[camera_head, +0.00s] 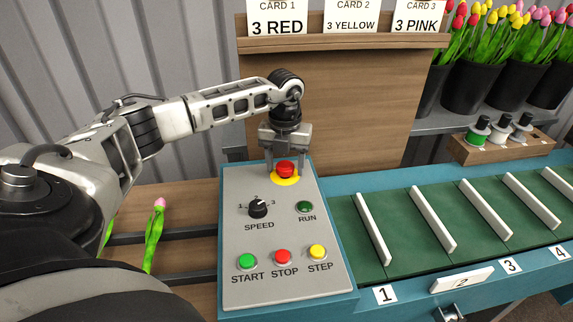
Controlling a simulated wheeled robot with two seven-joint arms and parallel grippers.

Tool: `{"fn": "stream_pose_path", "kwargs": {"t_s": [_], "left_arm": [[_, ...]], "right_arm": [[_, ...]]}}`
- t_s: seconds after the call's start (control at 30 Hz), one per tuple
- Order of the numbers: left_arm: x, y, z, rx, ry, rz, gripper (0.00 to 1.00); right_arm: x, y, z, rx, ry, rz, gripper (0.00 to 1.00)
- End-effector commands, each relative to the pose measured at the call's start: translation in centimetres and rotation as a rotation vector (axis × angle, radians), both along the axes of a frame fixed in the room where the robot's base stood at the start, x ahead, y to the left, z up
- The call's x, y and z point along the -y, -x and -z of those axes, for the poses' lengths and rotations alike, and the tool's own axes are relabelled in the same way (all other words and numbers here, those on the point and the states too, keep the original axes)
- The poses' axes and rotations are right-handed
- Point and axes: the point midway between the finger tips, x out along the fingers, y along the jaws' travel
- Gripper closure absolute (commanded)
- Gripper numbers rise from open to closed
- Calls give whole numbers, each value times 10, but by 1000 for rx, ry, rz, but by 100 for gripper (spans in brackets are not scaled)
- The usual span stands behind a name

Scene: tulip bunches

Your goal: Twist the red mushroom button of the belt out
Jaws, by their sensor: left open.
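The red mushroom button (286,168) sits on a yellow disc (285,181) at the top of the grey control panel (268,231). My left gripper (285,163) points down over the button, with its fingers apart on the left and right of the red cap. The fingers look open; I cannot tell whether they touch the cap. The belt (405,235) is green with white dividers and lies to the right of the panel. My right gripper is not in view.
The panel also bears a black speed knob (257,208), a dark green run lamp (304,207) and green (247,261), red (283,257) and yellow (317,251) buttons. A wooden card board (325,110) stands behind. A pink tulip (155,232) lies left; black flower buckets (473,85) stand back right.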

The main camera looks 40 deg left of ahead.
Motion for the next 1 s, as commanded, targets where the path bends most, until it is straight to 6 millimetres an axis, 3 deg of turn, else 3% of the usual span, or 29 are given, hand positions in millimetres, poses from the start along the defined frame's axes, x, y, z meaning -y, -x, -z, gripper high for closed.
{"fn": "stream_pose_path", "kwargs": {"t_s": [0.47, 0.73, 1.0], "left_arm": [[0, 0, -53, 1, 0, -1, 44], [-1, 0, -73, 2, -1, -1, 44], [0, 0, -74, 1, -1, -1, 44]], "right_arm": [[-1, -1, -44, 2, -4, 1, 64], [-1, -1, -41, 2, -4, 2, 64], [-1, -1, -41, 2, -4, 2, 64]]}}
